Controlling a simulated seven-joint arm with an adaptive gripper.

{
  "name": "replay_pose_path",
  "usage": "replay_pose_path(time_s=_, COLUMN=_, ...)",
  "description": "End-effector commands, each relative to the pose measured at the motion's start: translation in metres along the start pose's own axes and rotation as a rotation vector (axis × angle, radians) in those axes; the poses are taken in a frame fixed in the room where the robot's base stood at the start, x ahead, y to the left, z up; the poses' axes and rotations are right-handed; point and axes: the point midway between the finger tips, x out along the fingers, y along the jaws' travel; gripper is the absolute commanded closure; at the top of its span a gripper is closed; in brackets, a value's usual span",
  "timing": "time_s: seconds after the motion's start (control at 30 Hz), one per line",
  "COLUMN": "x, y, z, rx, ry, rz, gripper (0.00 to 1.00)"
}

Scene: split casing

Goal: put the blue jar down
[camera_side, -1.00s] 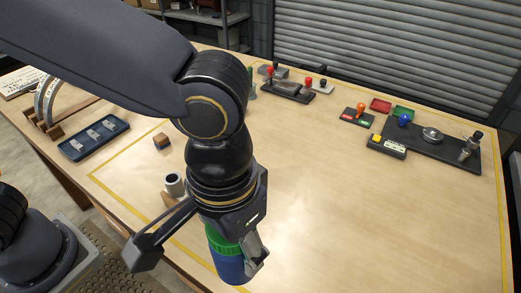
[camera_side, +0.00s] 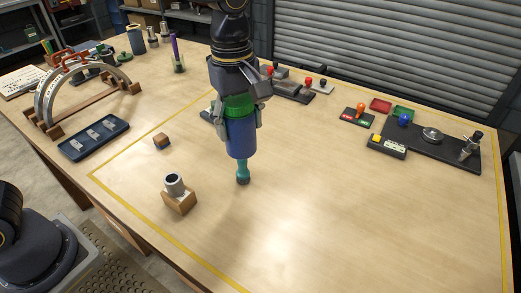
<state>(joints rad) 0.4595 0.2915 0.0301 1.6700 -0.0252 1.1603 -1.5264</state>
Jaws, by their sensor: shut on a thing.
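The blue jar (camera_side: 241,142) has a green lid (camera_side: 238,105) and is upright in the side view. My gripper (camera_side: 240,130) points down and is shut on the jar, with a finger on each side of it. The jar appears to be above the table (camera_side: 330,210). A teal, rounded piece (camera_side: 243,172) shows just below the jar's bottom; I cannot tell whether it touches the jar or stands behind it.
A wooden block with a grey cup-like ring (camera_side: 178,198) and a small brown cube (camera_side: 161,141) are to the left. A dark tray (camera_side: 94,139) and a wooden-based arch (camera_side: 84,92) lie farther left. Control panels (camera_side: 388,146) stand at right. The front middle is clear.

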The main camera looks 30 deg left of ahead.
Motion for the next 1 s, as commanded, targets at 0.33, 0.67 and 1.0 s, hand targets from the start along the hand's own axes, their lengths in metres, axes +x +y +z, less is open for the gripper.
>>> replay_pose_path(time_s=0.33, x=0.012, y=0.004, z=-0.083, rx=-0.203, ry=0.016, rz=-0.019, gripper=0.95)
replay_pose_path(time_s=0.67, x=0.048, y=0.074, z=-0.106, rx=-0.206, ry=0.017, rz=-0.019, gripper=0.95)
replay_pose_path(time_s=1.0, x=0.101, y=0.124, z=-0.120, rx=-0.204, ry=0.017, rz=-0.019, gripper=0.95)
